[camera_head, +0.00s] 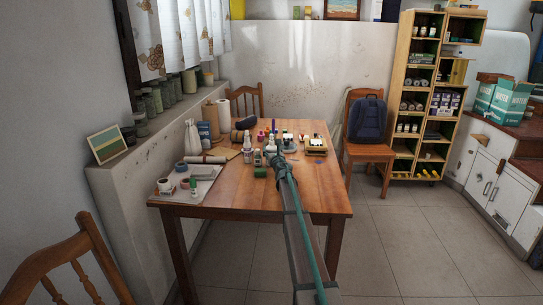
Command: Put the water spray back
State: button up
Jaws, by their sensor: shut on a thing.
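My arm reaches from the lower right over the wooden table (235,195). My gripper (277,160) is over the middle of the table, seen from behind and small. It is shut on what looks like the water spray, a small white bottle (270,148) just beyond its fingers. The fingers and the lower part of the bottle are largely hidden by the gripper. Another white bottle with a narrow top (192,139) stands at the table's left back edge, apart from the gripper.
Several small bottles (247,152) crowd the table left of my gripper. A tray (207,172) with jars is at the left, a paper roll (224,114) at the back and a small rack (316,146) at the right. The front right tabletop is clear. Chairs (370,150) stand around.

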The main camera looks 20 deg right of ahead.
jog(key=shift+f, duration=0.1)
jog(key=o, duration=1)
jog(key=shift+o, duration=0.7)
jog(key=shift+r, duration=0.2)
jog(key=s, duration=0.4)
jog(key=s+a, duration=0.1)
jog(key=s, duration=0.3)
jog(key=s+a, duration=0.1)
jog(key=s, duration=0.3)
jog(key=shift+w, duration=0.1)
